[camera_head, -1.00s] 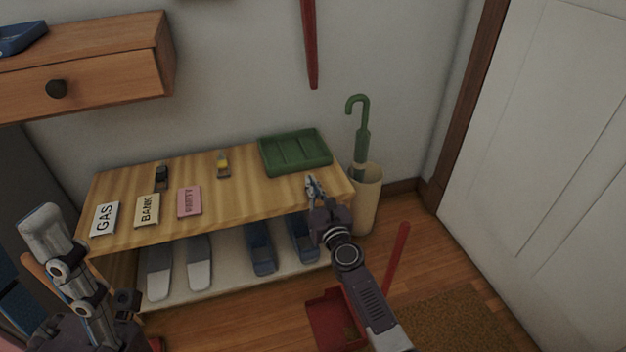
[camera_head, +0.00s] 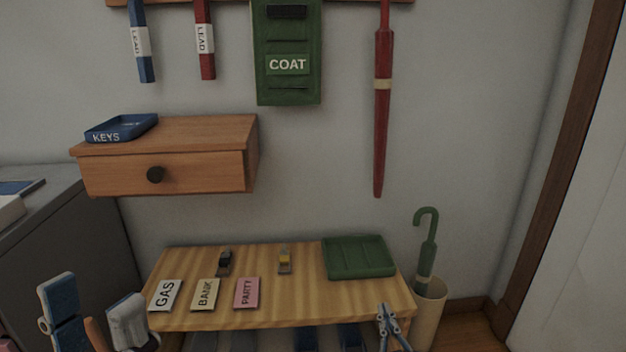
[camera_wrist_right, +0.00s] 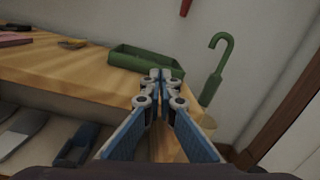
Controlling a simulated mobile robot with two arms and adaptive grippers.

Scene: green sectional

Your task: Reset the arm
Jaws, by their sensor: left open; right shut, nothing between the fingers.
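My right gripper (camera_head: 386,320) is at the front right corner of the wooden bench (camera_head: 300,312) in the head view. Its fingertips are together and hold nothing. In the right wrist view the blue-padded fingers (camera_wrist_right: 158,76) meet, with the green tray behind them. My left gripper (camera_head: 95,308) is at the lower left of the head view, left of the bench. Its fingers are spread apart, and I see nothing held between them. Most of both arms is below the picture.
A green tray (camera_head: 358,258) and cards lie on the bench; shoes are below. A stand (camera_head: 430,312) holds a green umbrella (camera_head: 427,250) at right. A drawer shelf (camera_head: 205,160) carries a blue keys tray (camera_head: 122,128). A green coat bag (camera_head: 288,85), leads and a red umbrella (camera_head: 383,110) hang above.

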